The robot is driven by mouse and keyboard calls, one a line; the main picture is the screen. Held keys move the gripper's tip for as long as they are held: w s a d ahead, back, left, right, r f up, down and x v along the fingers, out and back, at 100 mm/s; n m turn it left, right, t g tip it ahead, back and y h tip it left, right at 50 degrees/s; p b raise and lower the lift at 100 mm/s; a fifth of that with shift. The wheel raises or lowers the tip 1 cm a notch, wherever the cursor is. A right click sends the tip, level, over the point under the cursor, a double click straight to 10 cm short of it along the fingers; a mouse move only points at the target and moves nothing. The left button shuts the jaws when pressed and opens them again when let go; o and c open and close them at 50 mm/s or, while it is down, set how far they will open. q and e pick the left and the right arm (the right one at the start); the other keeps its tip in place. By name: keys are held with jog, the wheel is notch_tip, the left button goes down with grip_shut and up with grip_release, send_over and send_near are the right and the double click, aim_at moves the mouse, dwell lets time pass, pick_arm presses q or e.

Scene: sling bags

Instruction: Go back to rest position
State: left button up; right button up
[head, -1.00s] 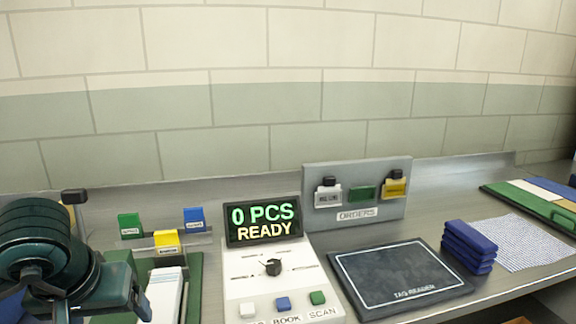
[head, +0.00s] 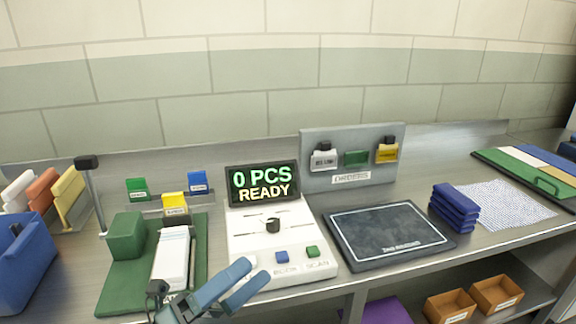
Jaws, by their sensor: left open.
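My left gripper (head: 257,270) shows at the bottom of the head view, left of centre. Its two blue-grey fingers point up and right, with a gap between them. It is open, and I see nothing held. In the picture its tips overlap the front of the white console (head: 300,262), near the console's buttons; I cannot tell if they touch. The console's screen (head: 262,184) reads "0 PCS READY". My right gripper is not in view.
A green board (head: 118,282) with white cards (head: 173,255) and a blue bin (head: 22,262) lie left. A dark tag reader pad (head: 385,235), folded blue stack (head: 455,207) and orders panel (head: 350,142) stand right. Brown boxes (head: 452,306) sit below the bench.

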pick_arm(q)
jog(key=w+a+f+n+t+y, duration=0.1)
jog(key=a+f+n+t+y, duration=0.2)
jog(key=f+n+y, duration=0.45)
jog(key=w+a+f+n+t+y, duration=0.25)
jog(key=f+n+y, duration=0.2)
jog(key=n, duration=0.65)
jog(key=s+a+f+n+g+y, duration=0.1)
jog(key=s+f+n+g+y, duration=0.1)
jog(key=s+f+n, duration=0.3)
jog(key=s+a+f+n+g+y+p, duration=0.1)
jog(key=s+f+n+g, duration=0.4)
jog(key=f, duration=0.8)
jog(key=s+n+y, duration=0.1)
jog(key=n, duration=0.1)
jog(key=shift+a+n+y, duration=0.3)
jog(key=shift+a+n, duration=0.05)
jog(key=shift+a, duration=0.05)
jog(key=shift+r, duration=0.1)
jog(key=shift+c, duration=0.2)
